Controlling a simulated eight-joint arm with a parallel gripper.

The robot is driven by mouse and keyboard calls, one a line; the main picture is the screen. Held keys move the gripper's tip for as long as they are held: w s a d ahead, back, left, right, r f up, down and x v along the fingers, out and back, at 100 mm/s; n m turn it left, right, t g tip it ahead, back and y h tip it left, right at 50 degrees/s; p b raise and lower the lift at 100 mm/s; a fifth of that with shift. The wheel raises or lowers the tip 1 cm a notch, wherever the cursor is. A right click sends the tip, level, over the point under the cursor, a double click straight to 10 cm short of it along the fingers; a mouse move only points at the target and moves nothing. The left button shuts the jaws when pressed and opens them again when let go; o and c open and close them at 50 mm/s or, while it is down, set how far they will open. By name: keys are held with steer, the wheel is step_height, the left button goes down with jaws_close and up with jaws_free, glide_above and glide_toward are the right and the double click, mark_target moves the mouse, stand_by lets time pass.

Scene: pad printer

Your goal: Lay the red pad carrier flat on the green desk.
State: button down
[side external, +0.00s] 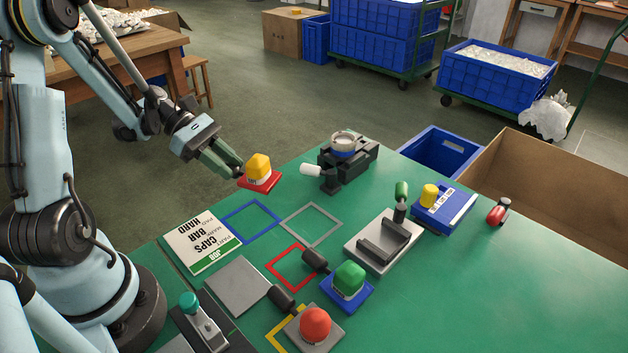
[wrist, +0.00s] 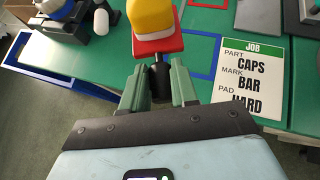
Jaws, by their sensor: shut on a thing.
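My gripper (wrist: 159,88) is shut on the dark handle (wrist: 160,77) of the red pad carrier (wrist: 157,44). In the side view my gripper (side external: 236,172) holds the red carrier (side external: 261,183) up near the desk's far left edge. A yellow pad (side external: 258,165) with a whitish band stands on top of the carrier. The carrier looks roughly level, with the pad upward. The green desk (side external: 480,285) lies below; the exact gap under the carrier cannot be told.
Blue (side external: 250,222), grey (side external: 311,225) and red (side external: 291,267) square outlines mark the desk; the blue and grey ones are empty. A job card (side external: 202,241) lies left. The printer's dark holder (side external: 347,160), green-pad carrier (side external: 347,288) and red-pad carrier (side external: 315,327) stand around. The right front is clear.

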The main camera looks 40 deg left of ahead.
steer(key=shift+s+a+f, duration=0.15)
steer(key=shift+s+f, duration=0.05)
steer(key=shift+f, duration=2.1)
steer(key=shift+f, duration=0.35)
steer(key=c, duration=0.8)
jaws_free()
